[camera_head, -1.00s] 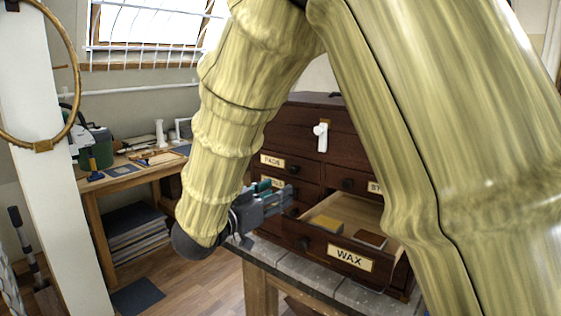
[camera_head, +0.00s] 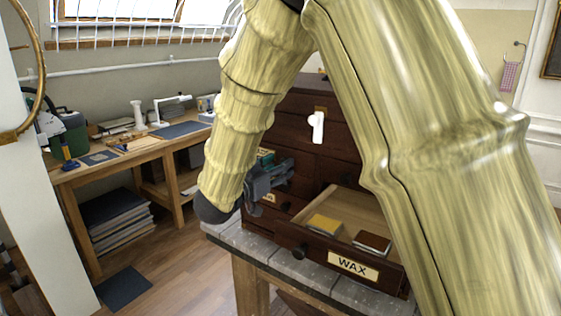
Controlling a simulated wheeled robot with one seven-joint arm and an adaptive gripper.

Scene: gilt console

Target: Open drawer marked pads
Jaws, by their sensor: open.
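A dark wooden cabinet (camera_head: 335,140) with several small drawers stands on a grey-topped bench. The drawer marked WAX (camera_head: 352,266) at the bottom is pulled out. The label reading PADS is not readable now; my arm and gripper cover most of the left drawer column.
The open WAX drawer holds a yellow block (camera_head: 325,225) and a reddish-brown block (camera_head: 371,243), and juts out below my gripper. A white fitting (camera_head: 317,127) hangs on the cabinet's upper front.

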